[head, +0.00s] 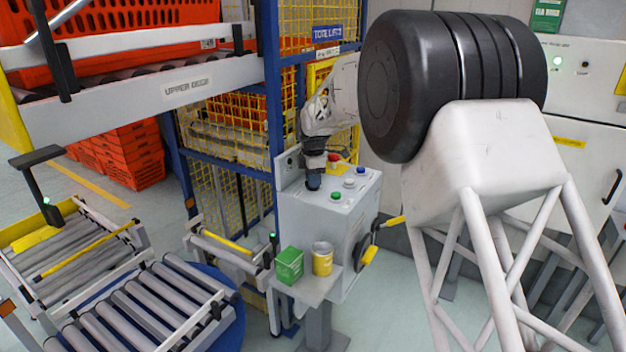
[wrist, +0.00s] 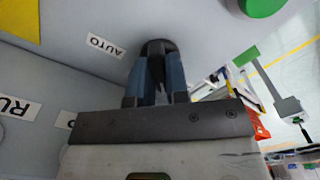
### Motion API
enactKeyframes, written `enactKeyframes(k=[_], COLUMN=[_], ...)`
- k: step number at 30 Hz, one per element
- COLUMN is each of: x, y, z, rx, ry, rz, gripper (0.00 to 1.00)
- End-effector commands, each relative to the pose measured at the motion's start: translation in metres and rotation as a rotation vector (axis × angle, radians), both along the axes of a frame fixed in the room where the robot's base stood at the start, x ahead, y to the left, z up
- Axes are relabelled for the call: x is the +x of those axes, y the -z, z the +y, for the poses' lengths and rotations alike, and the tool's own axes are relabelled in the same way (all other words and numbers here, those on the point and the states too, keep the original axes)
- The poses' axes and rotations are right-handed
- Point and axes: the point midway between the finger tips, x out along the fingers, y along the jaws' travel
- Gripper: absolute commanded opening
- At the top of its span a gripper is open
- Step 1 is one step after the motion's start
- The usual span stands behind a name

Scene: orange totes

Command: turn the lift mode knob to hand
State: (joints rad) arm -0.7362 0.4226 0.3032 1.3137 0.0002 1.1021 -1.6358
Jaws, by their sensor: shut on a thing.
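The grey control box (head: 352,195) stands on a post in the middle of the head view. My gripper (head: 313,184) points down onto its sloped top face and covers the knob there. In the wrist view my gripper (wrist: 156,72) has its two blue-grey fingers shut on the black lift mode knob (wrist: 153,45), one on each side. An AUTO label (wrist: 105,46) lies just left of the knob. No HAND label is readable; another label beside the gripper is mostly hidden. The knob's pointer direction cannot be told.
Red (head: 333,157), white (head: 361,170), blue (head: 349,183) and green (head: 336,196) buttons sit close to my gripper. A green box (head: 289,265) and a yellow can (head: 322,260) stand on the shelf below. Yellow mesh fencing (head: 235,125) is behind, rollers (head: 150,305) at left.

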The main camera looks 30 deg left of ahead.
Motion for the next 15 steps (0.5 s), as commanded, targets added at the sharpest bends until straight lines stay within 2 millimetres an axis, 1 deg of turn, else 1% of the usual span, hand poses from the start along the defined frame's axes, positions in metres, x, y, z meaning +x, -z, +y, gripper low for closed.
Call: enactKeyframes(k=[8,9,13,15], x=[0.0000,0.0000,-0.0001,0.0000], y=[-0.0015,-0.0016,-0.0011,-0.0008], z=[0.0004,0.0004,0.0004,0.0003], rx=[0.001,0.001,0.001,0.001], ry=[-0.001,-0.001,0.000,0.000], rz=[-0.001,-0.001,-0.001,-0.001], gripper=[0.00,0.20,0.40,0.40])
